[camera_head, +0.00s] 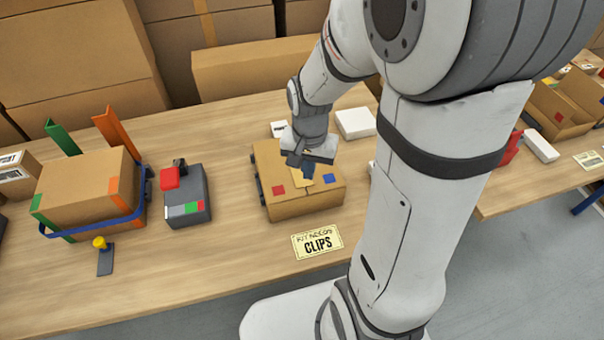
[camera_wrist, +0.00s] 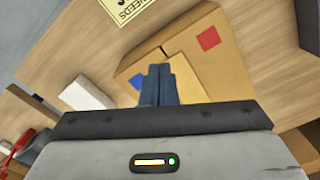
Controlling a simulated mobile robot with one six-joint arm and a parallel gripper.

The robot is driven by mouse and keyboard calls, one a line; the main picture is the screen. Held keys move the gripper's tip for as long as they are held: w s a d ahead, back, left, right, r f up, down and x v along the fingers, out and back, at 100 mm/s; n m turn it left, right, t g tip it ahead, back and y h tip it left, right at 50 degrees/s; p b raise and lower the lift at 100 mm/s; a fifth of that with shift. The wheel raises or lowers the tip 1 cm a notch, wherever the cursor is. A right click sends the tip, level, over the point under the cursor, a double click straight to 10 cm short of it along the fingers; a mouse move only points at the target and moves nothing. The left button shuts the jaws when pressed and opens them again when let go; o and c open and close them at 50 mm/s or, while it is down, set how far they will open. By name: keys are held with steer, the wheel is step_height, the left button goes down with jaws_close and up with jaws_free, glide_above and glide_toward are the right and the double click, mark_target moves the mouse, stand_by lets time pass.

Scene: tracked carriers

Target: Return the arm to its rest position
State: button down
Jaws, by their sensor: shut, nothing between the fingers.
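My arm reaches over the table from the right in the head view. My gripper (camera_head: 298,160) is above the cardboard box (camera_head: 310,205) with a red and a blue square on it. In the wrist view my gripper (camera_wrist: 159,72) shows its two blue-grey fingers side by side, shut with nothing between them. The box (camera_wrist: 218,65) lies beyond the fingertips there. I cannot tell whether the fingertips touch the box.
A grey device with a red part (camera_head: 187,205) and a blue-strapped carton (camera_head: 85,190) stand to the left. A white box (camera_head: 355,123) is behind. Bare tabletop (camera_head: 200,270) lies at the front left.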

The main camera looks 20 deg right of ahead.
stand_by(0.4)
steer(key=s+r+n+t, duration=0.3)
steer(key=s+r+n, duration=0.3)
steer(key=s+r, duration=0.3)
step_height(320, 180, up, 4)
steer(key=shift+f, duration=0.1)
stand_by(0.5)
